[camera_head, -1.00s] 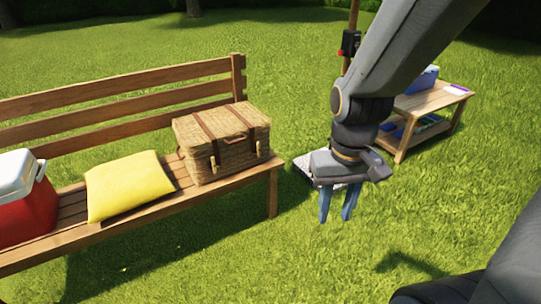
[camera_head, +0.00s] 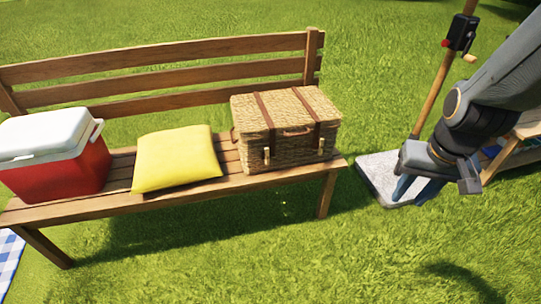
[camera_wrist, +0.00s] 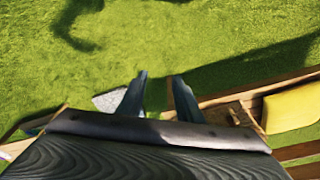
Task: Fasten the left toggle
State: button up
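A wicker basket (camera_head: 285,110) with two brown straps and a closed lid stands on the right end of the wooden bench. The left toggle (camera_head: 267,156) hangs below the left strap, and the right toggle (camera_head: 321,146) is below the right strap. Whether either is fastened is too small to tell. My gripper (camera_head: 413,190) is empty, to the right of the basket and well apart from it, fingers pointing down. In the wrist view my gripper (camera_wrist: 160,92) has its two fingers apart over the grass.
The bench (camera_head: 165,208) also holds a yellow cushion (camera_head: 177,160) and a red cooler (camera_head: 60,158) with a white lid. A post with a crank (camera_head: 460,35) rises from a pale slab (camera_head: 374,172) on the right. Open grass lies before the bench.

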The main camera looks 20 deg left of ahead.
jog(key=w+a+f+n+t+b, duration=0.1)
jog(key=w+a+f+t+b, duration=0.15)
jog(key=w+f, duration=0.2)
jog(key=w+a+f+t+b, duration=0.1)
jog(key=w+a+f, duration=0.3)
jog(key=w, duration=0.2)
jog(key=n+t+y+b, duration=0.5)
jog(key=t+y+b, duration=0.45)
jog(key=b, duration=0.45)
send_near(268, 153)
jog(key=b+x, duration=0.1)
jog(key=x, duration=0.7)
jog(key=shift+s+a, duration=0.1)
jog(key=shift+c, duration=0.4)
grip_shut()
